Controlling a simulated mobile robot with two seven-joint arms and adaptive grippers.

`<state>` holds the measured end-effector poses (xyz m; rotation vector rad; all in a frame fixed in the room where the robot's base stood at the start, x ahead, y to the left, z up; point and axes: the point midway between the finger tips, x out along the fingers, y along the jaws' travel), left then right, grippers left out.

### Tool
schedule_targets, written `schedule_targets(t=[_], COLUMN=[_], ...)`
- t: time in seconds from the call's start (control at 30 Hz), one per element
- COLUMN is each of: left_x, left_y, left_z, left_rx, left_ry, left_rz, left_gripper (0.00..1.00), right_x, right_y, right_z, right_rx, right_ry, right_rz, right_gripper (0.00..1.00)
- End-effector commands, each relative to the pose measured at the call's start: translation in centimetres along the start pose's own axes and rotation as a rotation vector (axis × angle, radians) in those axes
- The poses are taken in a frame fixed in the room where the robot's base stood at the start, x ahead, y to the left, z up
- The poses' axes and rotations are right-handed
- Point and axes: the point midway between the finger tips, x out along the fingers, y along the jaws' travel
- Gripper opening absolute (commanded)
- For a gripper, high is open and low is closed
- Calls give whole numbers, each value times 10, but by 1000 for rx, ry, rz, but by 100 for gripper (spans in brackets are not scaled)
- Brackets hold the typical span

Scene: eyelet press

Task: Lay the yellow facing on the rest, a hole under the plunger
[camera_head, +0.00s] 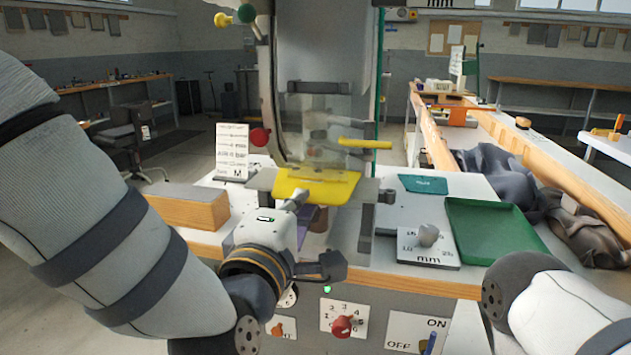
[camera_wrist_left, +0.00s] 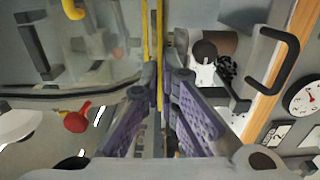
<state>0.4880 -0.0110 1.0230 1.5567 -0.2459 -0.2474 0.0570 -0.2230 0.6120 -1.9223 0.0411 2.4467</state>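The yellow facing (camera_head: 315,187) is a thin sheet in front of the press, below the clear guard (camera_head: 318,130). My left gripper (camera_head: 300,203) is at its near edge. In the left wrist view the purple-padded fingers of my left gripper (camera_wrist_left: 161,85) are closed on the facing (camera_wrist_left: 159,40), which shows edge-on as a thin yellow strip. The rest and the plunger tip are mostly hidden by the facing and guard, so I cannot tell whether the facing touches the rest or where its holes lie. My right gripper is out of view; only part of the right arm shows.
A green tray (camera_head: 490,232) and a teal piece (camera_head: 423,184) lie to the right on the bench. A knob plate (camera_head: 428,246) stands nearer. A wooden block (camera_head: 187,206) is at left. A red knob (camera_head: 260,136) and a yellow bar (camera_head: 365,143) stick out beside the guard.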

Motion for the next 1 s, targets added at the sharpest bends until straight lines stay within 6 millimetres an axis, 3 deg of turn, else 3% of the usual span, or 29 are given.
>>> schedule_targets(t=[0.57, 1.0], left_x=[-2, 0], left_y=[2, 4], left_z=[-1, -23], left_rx=[0, 0], left_ry=[1, 2], left_rz=[2, 3], left_gripper=[0, 0], right_x=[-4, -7], right_y=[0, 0], right_z=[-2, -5], right_rx=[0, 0], right_ry=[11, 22], right_rz=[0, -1], right_gripper=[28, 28])
